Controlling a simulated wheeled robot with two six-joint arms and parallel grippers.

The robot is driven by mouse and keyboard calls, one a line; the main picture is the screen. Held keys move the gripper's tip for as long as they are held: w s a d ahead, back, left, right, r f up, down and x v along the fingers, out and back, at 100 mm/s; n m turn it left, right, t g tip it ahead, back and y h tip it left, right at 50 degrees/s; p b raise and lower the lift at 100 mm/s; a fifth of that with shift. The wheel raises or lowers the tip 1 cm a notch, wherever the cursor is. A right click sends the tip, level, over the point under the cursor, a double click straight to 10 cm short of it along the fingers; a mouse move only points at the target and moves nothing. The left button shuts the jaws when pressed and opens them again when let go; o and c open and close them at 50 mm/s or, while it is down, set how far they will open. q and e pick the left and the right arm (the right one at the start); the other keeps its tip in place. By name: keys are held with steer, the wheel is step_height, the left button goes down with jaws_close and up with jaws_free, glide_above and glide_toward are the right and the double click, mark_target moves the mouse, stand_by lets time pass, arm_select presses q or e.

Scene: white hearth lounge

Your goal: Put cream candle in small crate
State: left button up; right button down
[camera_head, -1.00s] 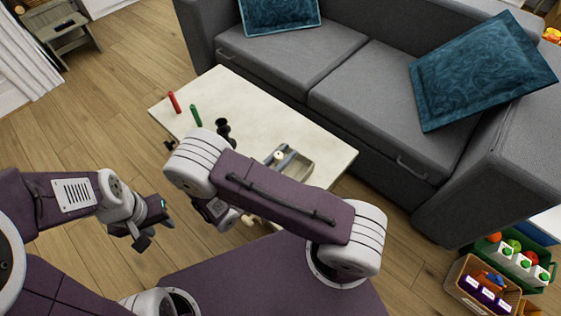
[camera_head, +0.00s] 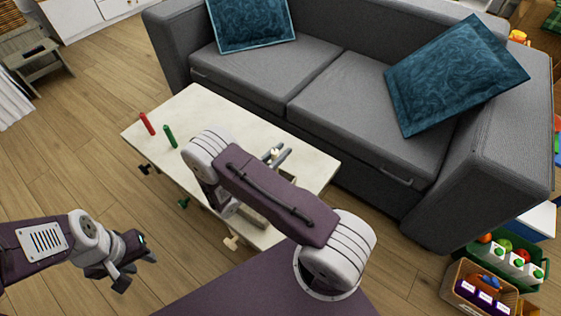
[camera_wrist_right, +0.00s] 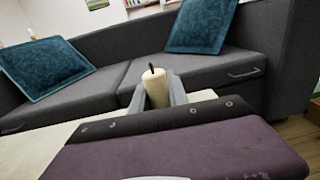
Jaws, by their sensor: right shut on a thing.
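The cream candle (camera_head: 275,154) is upright between the fingers of my right gripper (camera_head: 279,157), which is shut on it. It also shows in the right wrist view (camera_wrist_right: 154,88), with its dark wick up and a grey finger on each side. The small crate (camera_head: 289,177) is on the table; only a bit of its rim shows, as my right arm hides most of it. The candle is near the crate's far side; I cannot tell its height above the crate or table. My left gripper (camera_head: 137,270) is open and empty, left of the table over the floor.
Bins of goods (camera_head: 480,290) are at lower right. Floor is free at left.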

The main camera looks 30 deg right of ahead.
step_height(320, 180, down, 4)
steer(key=b, duration=0.2)
steer(key=shift+f+b, duration=0.2)
steer(key=shift+b, duration=0.15)
steer(key=shift+r, duration=0.2)
steer(key=shift+f, duration=0.2)
steer(key=c, duration=1.3)
jaws_free()
steer(key=p+v, duration=0.1)
steer(key=v, duration=0.2)
steer(key=p+v, duration=0.1)
steer(key=v, duration=0.3)
steer(key=shift+s+a+r, duration=0.1)
steer(key=shift+a+r, duration=0.15)
